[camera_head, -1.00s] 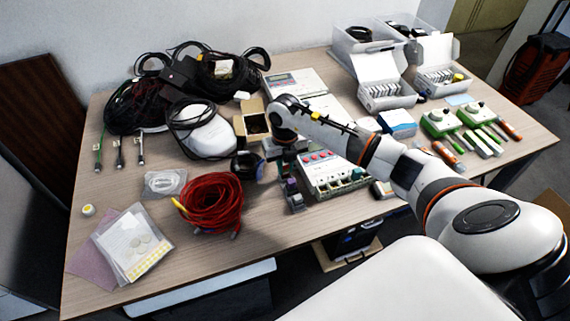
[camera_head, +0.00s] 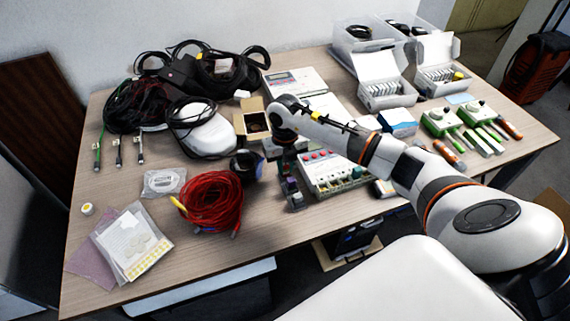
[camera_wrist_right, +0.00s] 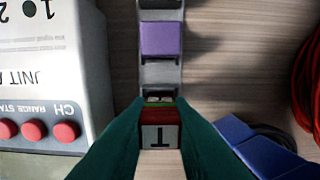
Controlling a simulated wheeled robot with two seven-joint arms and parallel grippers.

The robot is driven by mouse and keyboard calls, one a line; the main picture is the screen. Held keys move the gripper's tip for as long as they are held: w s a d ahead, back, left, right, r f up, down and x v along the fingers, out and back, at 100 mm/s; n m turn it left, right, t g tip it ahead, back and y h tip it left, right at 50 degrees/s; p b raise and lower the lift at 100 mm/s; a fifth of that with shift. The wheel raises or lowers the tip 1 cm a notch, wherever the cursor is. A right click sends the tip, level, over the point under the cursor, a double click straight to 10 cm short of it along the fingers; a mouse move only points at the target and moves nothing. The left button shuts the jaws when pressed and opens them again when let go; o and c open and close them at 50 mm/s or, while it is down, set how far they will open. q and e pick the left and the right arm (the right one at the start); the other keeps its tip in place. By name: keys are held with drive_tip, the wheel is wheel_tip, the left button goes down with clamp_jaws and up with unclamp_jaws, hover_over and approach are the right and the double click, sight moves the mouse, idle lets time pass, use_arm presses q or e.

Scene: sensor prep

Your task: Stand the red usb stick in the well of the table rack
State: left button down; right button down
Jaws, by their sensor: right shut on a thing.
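The table rack (camera_wrist_right: 175,93) is a narrow grey strip with dark wells; it also shows in the head view (camera_head: 296,207), in front of the white instrument. A purple block (camera_wrist_right: 161,41) stands in it. My right gripper (camera_wrist_right: 160,130) is shut on the red usb stick (camera_wrist_right: 172,130), which shows a red band and a grey face marked with a T. The stick is in line with the rack's near end in the wrist view; its lower end is hidden, so I cannot tell whether it touches the rack. In the head view the right arm hides most of the jaws. My left gripper is not in view.
A white instrument with red buttons (camera_wrist_right: 64,131) stands close on the left of the rack in the wrist view. A blue item (camera_wrist_right: 250,150) with a black cable lies on the right. A red cable coil (camera_head: 212,203) lies left of the rack in the head view.

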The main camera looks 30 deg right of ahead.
drive_tip(key=shift+f, duration=0.15)
idle(0.4)
drive_tip(key=c, duration=1.1)
unclamp_jaws()
drive_tip(key=shift+o, duration=0.2)
drive_tip(key=shift+r+p, duration=2.55)
drive_tip(key=shift+r, duration=1.05)
